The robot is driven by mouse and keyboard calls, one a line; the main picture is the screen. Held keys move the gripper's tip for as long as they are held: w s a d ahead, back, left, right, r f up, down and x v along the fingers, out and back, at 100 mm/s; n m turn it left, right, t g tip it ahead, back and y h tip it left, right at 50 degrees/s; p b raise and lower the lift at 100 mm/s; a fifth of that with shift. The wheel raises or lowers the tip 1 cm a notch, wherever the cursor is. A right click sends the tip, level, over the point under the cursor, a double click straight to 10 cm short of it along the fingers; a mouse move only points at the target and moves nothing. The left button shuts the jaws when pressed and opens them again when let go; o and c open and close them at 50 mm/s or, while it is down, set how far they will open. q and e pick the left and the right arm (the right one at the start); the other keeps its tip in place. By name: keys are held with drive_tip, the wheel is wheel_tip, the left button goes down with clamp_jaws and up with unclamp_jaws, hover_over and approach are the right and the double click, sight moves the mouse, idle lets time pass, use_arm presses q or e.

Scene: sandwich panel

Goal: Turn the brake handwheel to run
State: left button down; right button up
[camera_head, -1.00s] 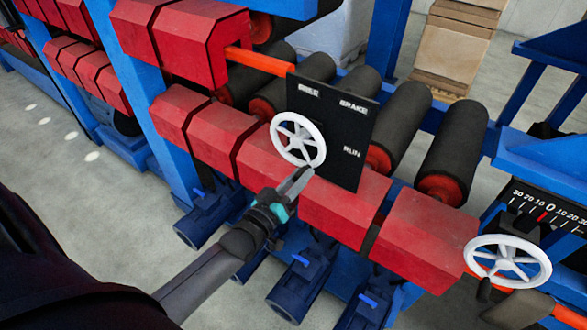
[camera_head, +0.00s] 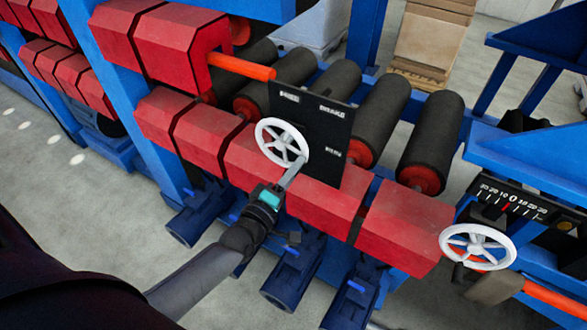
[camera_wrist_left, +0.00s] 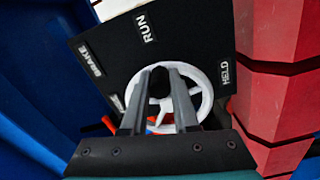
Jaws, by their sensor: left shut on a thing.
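The brake handwheel (camera_head: 269,132) is white and spoked, mounted on a black panel (camera_head: 327,122) with HELD, BRAKE and RUN labels. My left gripper (camera_head: 299,166) reaches up from below and is shut on the wheel at its lower right rim, on the side toward the RUN label. In the left wrist view, the two fingers (camera_wrist_left: 160,76) stand in front of the white wheel (camera_wrist_left: 206,92), with a dark knob-like part between their tips. The fingers hide part of the rim and spokes. The RUN label (camera_wrist_left: 147,26) shows above them. My right gripper is not in view.
A second white handwheel (camera_head: 477,238) stands at the lower right below a black scale (camera_head: 512,198). Red housings (camera_head: 318,204) lie close below the panel. Dark rollers (camera_head: 385,105) run behind it. Blue motors (camera_head: 297,268) sit under the housings.

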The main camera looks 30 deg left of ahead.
use_arm(q)
drive_tip(key=shift+r+n, duration=0.35)
drive_tip(key=shift+n, duration=0.15)
drive_tip(key=c, duration=0.7)
unclamp_jaws()
drive_tip(key=shift+s, duration=0.1)
drive_tip(key=s, duration=0.5)
drive_tip(key=s+b, duration=0.1)
drive_tip(key=s, duration=0.4)
drive_tip(key=s+a, duration=0.1)
drive_tip(key=s, duration=0.4)
drive_tip(key=shift+a, duration=0.1)
drive_tip(key=shift+f, duration=0.1)
